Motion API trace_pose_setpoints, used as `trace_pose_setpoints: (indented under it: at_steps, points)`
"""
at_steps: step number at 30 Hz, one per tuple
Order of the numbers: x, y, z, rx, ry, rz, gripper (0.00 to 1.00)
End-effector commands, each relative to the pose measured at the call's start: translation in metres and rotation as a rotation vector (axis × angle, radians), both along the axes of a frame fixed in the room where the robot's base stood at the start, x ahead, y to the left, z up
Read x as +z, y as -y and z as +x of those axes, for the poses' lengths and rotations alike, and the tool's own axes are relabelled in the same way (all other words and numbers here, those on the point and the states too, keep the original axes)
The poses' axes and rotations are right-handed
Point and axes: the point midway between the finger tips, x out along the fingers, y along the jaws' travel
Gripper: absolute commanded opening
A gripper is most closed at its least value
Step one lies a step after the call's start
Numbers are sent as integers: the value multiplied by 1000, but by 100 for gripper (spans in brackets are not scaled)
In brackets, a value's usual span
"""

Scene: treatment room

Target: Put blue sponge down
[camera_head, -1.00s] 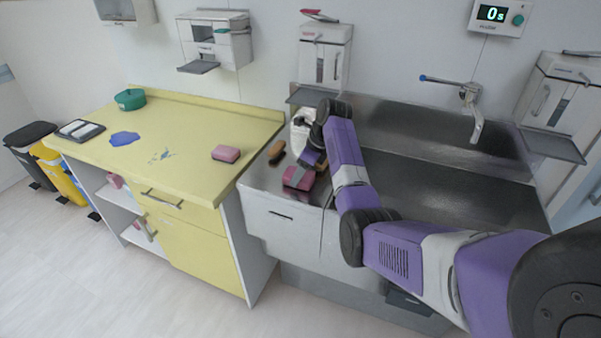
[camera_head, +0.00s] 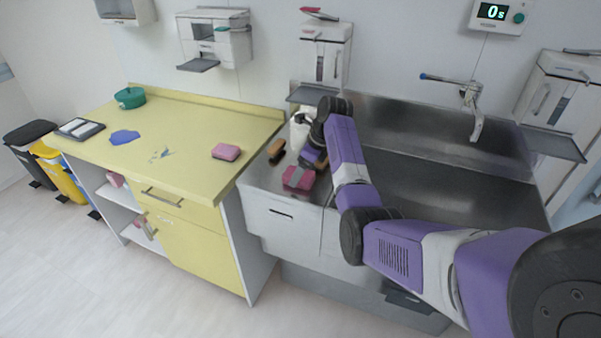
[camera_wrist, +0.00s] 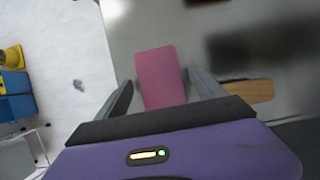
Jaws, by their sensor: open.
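A pink sponge (camera_head: 297,178) lies on the steel counter near its front left edge. My gripper (camera_head: 312,160) is just above and behind the pink sponge in the head view. In the wrist view, the pink sponge (camera_wrist: 160,76) shows between the two grey fingers of my gripper (camera_wrist: 163,88), which are spread apart. Gaps beside the sponge are visible near the fingertips. The far side of the sponge is partly hidden by my wrist in the head view.
A brown-topped brush (camera_head: 276,150) lies left of the sponge, near a white bottle (camera_head: 300,130). The sink (camera_head: 440,175) is right.

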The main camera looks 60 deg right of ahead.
Motion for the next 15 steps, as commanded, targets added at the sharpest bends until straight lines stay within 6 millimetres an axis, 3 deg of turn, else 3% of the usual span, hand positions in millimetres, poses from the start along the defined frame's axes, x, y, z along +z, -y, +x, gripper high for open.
trace_pose_setpoints:
  at_steps: [15]
  points:
    - [90,3,-36,0,1,-2,79]
